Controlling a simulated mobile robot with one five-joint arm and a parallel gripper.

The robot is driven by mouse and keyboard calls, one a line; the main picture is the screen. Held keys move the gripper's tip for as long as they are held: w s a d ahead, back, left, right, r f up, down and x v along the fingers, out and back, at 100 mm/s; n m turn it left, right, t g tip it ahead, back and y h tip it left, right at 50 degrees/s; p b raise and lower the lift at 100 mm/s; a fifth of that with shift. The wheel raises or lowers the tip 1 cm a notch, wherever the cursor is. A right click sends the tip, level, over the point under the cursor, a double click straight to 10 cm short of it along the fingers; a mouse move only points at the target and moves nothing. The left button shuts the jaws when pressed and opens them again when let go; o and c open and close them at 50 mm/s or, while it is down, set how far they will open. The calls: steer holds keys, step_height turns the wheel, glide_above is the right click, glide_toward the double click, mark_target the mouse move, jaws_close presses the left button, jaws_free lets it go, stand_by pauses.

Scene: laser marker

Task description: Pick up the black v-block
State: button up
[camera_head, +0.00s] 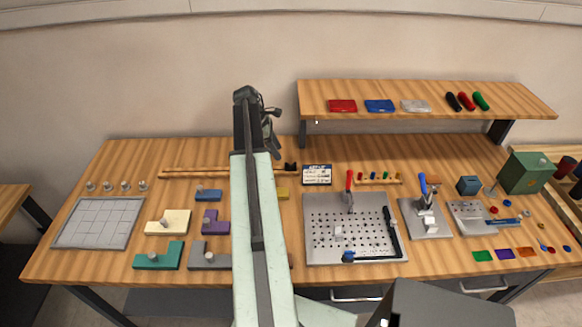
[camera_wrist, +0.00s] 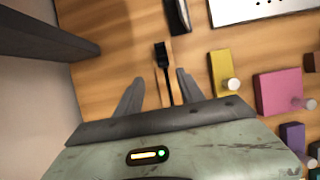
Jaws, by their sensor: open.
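The black v-block (camera_head: 290,167) sits at the back of the wooden bench, just right of my arm and left of a small printed card, its notch facing up. In the wrist view a small black piece, which I take to be the v-block (camera_wrist: 161,54), lies ahead of my fingertips, near the end of a wooden strip. My gripper (camera_wrist: 157,82) is open, with one finger to each side of the line to that piece and nothing held. In the head view my gripper (camera_head: 271,122) is above the bench's back edge, partly hidden by my arm.
The printed card (camera_head: 317,174) stands close to the right of the v-block. A yellow block (camera_wrist: 224,72) and a pink block (camera_wrist: 279,92) stand to the right in the wrist view. A raised shelf (camera_head: 420,98) spans the back right. The perforated plate (camera_head: 312,255) lies in front.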

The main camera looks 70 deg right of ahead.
mark_target(286, 164)
steer(key=b+x, duration=0.2)
steer(key=shift+f, duration=0.35)
steer(key=b+x, duration=0.5)
steer(key=shift+s+a, duration=0.2)
steer(key=shift+s, duration=0.3)
steer(key=shift+r, duration=0.15)
jaws_close()
